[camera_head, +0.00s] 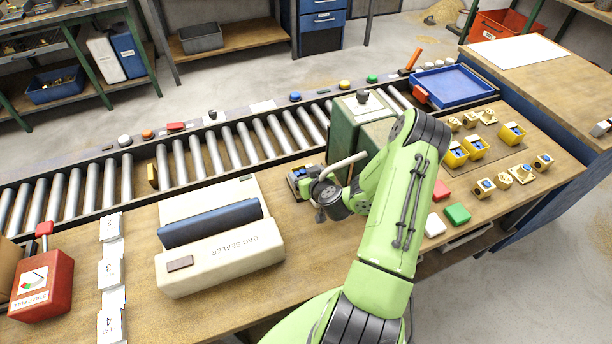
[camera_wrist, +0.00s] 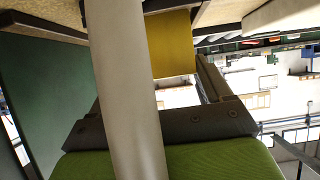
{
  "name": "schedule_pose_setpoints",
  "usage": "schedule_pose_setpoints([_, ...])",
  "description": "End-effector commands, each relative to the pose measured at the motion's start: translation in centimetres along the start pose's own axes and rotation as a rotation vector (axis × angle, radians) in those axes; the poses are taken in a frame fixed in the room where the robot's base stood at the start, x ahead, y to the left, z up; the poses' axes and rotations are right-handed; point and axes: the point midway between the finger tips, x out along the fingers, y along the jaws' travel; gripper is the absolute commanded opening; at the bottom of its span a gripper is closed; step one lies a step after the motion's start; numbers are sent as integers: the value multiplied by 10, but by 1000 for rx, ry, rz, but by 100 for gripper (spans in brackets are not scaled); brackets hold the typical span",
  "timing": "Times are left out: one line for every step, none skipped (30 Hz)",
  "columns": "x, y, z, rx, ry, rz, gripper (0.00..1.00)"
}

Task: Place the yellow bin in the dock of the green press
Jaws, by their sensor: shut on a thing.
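The green press (camera_head: 345,125) stands on the bench at the middle, with a dark knob on top and a pale lever (camera_head: 343,166) reaching out from its front. My gripper (camera_head: 306,187) is low at the press's front left, partly hidden by my wrist. In the wrist view it is shut on the yellow bin (camera_wrist: 173,48), whose plain yellow side shows past the fingers. The press's green wall (camera_wrist: 42,95) is close on the left there, and the pale lever (camera_wrist: 125,80) crosses in front of the camera. The dock is mostly hidden, so I cannot tell whether the bin sits in it.
A cream bag sealer (camera_head: 225,255) lies left of my gripper. A roller conveyor (camera_head: 210,155) runs behind. Other yellow bins (camera_head: 455,155) stand to the right with small brass parts, a red block, a white block and a green block (camera_head: 457,213). A blue tray (camera_head: 452,86) is at the far right.

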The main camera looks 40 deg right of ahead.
Motion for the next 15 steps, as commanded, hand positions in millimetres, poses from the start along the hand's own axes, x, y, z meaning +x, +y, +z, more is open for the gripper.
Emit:
schedule_pose_setpoints([-1, 0, -1, -1, 0, 0, 46])
schedule_pose_setpoints([-1, 0, -1, -1, 0, 0, 46])
schedule_pose_setpoints([-1, 0, -2, -1, 0, 0, 46])
schedule_pose_setpoints([-1, 0, -1, -1, 0, 0, 46])
schedule_pose_setpoints([0, 0, 0, -1, 0, 0, 46])
schedule_pose_setpoints([0, 0, 1, -2, 0, 0, 46])
schedule_pose_setpoints([1, 0, 1, -2, 0, 0, 46])
schedule_pose_setpoints([1, 0, 2, -2, 0, 0, 46])
schedule_pose_setpoints([0, 0, 1, -2, 0, 0, 84])
schedule_pose_setpoints([0, 0, 1, -2, 0, 0, 89])
schedule_pose_setpoints([0, 0, 1, -1, 0, 0, 94])
schedule_pose_setpoints([0, 0, 1, -1, 0, -1, 100])
schedule_pose_setpoints([0, 0, 1, -1, 0, -1, 100])
schedule_pose_setpoints([0, 0, 0, -1, 0, -1, 100])
schedule_pose_setpoints([0, 0, 0, -1, 0, -1, 100])
